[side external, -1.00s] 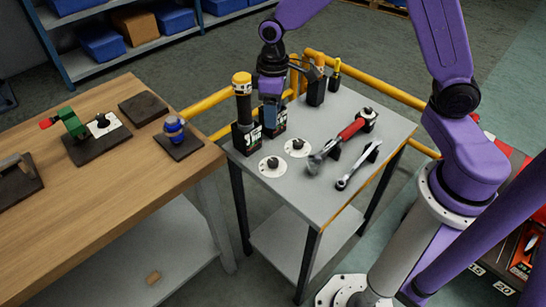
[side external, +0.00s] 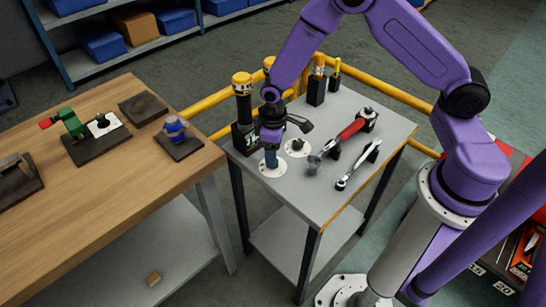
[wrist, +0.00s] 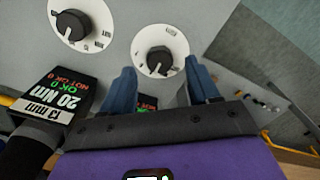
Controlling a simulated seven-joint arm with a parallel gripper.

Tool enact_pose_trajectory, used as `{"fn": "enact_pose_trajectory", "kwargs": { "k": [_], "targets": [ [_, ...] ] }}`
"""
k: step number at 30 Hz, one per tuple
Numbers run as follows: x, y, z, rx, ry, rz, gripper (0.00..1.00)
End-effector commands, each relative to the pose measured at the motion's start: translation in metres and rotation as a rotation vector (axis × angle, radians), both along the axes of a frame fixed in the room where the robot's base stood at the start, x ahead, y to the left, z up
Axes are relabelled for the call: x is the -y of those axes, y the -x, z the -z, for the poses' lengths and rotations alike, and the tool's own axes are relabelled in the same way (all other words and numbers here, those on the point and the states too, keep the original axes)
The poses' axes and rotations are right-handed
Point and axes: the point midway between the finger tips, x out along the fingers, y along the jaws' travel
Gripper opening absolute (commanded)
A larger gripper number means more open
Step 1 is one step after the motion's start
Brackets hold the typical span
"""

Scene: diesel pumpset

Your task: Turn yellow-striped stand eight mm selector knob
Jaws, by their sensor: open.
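Two white dials with black knobs lie on the grey cart top. The front dial (side external: 281,171) is partly covered by my gripper (side external: 270,158), and its knob is hidden in the side view. In the wrist view this dial (wrist: 158,47) lies ahead of and between the open blue fingers of my gripper (wrist: 160,72); contact cannot be told. The other dial (wrist: 74,22) is to the left, and its knob (side external: 297,144) shows in the side view. A black stand (side external: 243,138) holds a yellow-capped tool. I cannot make out which stand is yellow-striped.
A stand labelled 13 mm, 20 Nm (wrist: 50,92) is left of my gripper. A red-handled wrench (side external: 350,131) and a spanner (side external: 358,163) lie right of the dials. A wooden bench (side external: 90,210) stands left, and a yellow rail (side external: 390,88) runs behind the cart.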

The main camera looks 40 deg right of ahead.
Motion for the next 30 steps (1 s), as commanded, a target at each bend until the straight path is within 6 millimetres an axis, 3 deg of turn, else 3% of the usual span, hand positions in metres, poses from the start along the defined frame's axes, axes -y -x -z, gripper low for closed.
{"fn": "enact_pose_trajectory", "kwargs": {
  "k": [7, 19, 20, 24, 25, 30],
  "targets": [
    [0.000, 0.000, 0.025, 0.000, 0.000, 0.000, 0.60],
    [0.000, 0.000, 0.030, 0.001, -0.001, 0.000, 0.60],
    [0.000, 0.000, 0.030, 0.001, -0.001, 0.000, 0.54],
    [0.000, 0.000, 0.030, 0.001, -0.001, 0.000, 0.08],
    [0.000, 0.000, 0.030, 0.001, -0.001, 0.000, 0.04],
    [-0.001, 0.000, 0.030, 0.000, 0.000, -0.006, 0.04]
  ]
}}
